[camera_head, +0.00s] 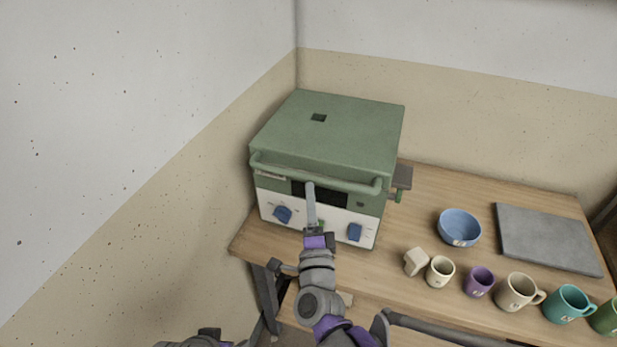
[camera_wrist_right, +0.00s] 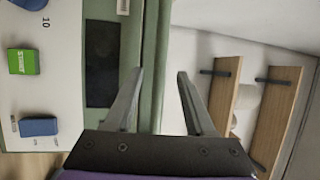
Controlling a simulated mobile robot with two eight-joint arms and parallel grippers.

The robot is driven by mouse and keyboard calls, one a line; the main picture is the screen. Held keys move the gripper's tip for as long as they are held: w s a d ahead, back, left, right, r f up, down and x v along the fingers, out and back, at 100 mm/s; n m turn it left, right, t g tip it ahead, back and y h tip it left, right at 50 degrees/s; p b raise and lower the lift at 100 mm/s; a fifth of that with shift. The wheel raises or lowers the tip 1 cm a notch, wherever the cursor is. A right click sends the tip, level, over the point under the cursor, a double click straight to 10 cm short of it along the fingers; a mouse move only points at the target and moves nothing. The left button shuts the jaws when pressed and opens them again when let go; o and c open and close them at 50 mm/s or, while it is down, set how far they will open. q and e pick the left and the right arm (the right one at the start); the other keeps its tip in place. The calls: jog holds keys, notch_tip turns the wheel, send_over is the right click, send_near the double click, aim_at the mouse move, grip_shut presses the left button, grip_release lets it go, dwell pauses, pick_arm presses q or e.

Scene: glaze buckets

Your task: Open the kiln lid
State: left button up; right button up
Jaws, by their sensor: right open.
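The kiln (camera_head: 345,200) is a green box with a white front panel at the back left of the table. Its green lid (camera_head: 350,130) is down. A green bar handle (camera_head: 345,184) runs across the lid's front. My right gripper (camera_head: 309,187) is in front of the kiln, its fingers pointing up at the handle. My left gripper is not seen; only part of my left arm shows at the bottom edge.
Right of the kiln, the wooden table (camera_head: 455,185) holds a blue bowl (camera_head: 459,228), a grey slab (camera_head: 545,238), a small cream block (camera_head: 415,262) and several mugs and cups along the front. Walls stand close behind and left of the kiln. Blue knobs (camera_head: 283,214) are on its front.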

aim_at(309, 175)
jog(key=x, duration=0.6)
jog(key=shift+w+p, duration=0.25)
jog(key=shift+p, duration=0.05)
grip_shut()
dwell(1.1)
